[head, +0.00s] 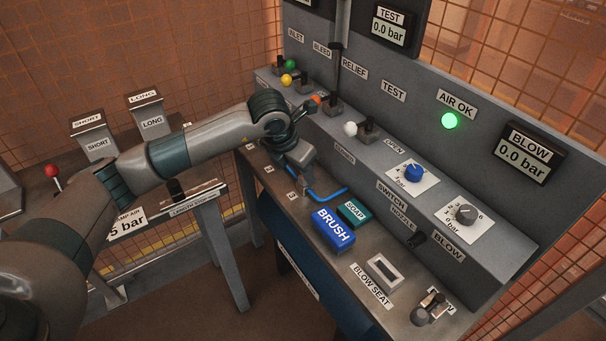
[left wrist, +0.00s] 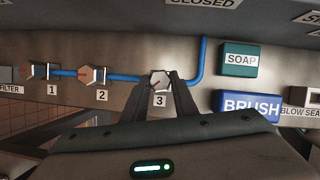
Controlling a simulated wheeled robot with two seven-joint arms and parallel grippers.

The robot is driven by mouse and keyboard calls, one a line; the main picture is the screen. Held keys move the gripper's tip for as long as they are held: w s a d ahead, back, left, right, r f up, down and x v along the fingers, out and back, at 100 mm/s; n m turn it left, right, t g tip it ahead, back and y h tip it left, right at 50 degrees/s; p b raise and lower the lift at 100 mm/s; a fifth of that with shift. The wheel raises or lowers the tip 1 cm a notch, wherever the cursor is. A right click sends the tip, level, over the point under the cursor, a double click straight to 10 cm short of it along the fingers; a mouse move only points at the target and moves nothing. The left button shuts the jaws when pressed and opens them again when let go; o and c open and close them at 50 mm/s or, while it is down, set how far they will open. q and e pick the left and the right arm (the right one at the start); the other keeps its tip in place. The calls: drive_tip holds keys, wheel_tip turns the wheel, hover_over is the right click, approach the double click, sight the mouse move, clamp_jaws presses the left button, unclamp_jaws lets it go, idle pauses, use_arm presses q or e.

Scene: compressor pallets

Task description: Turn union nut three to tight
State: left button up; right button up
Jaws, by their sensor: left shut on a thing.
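Union nut three (left wrist: 160,80) is a pale hex nut with a red mark on its face, on the blue pipe above the label "3" in the left wrist view. Union nuts two (left wrist: 88,75) and one (left wrist: 40,71) sit to the left on the same pipe line, each with a red mark. My right gripper is not in view.
The blue BRUSH block (head: 333,227) and green SOAP block (head: 354,212) lie close to the gripper. The grey panel (head: 300,98) with several coloured valve knobs rises behind. A BLOW SEAT (head: 384,270) lies toward the front. The AIR OK lamp (head: 449,121) is green.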

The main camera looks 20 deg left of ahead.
use_arm(q)
drive_tip(key=m+b, duration=0.2)
drive_tip(key=m+h+b, duration=0.1)
drive_tip(key=m+b, duration=0.1)
drive_tip(key=b, duration=0.1)
drive_tip(key=shift+w+a+f+g+h, duration=0.2)
drive_tip(key=shift+g+h, duration=0.1)
drive_tip(key=shift+g, duration=0.1)
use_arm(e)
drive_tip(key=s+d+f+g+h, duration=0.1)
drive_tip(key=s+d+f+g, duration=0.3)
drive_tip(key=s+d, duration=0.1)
use_arm(q)
drive_tip(key=m+b, duration=0.2)
drive_tip(key=m, duration=0.1)
drive_tip(key=shift+r+g+h+b, duration=0.15)
drive_tip(key=shift+g+h+b, duration=0.15)
drive_tip(key=shift+g, duration=0.1)
drive_tip(key=shift+r+m+b, duration=0.1)
drive_tip(key=shift+m+b, duration=0.2)
drive_tip(key=shift+m, duration=0.2)
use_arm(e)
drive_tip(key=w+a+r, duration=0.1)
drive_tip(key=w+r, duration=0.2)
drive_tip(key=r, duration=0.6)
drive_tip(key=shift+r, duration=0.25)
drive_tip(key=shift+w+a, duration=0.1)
use_arm(q)
drive_tip(key=o, duration=1.1)
drive_tip(key=shift+g, duration=0.3)
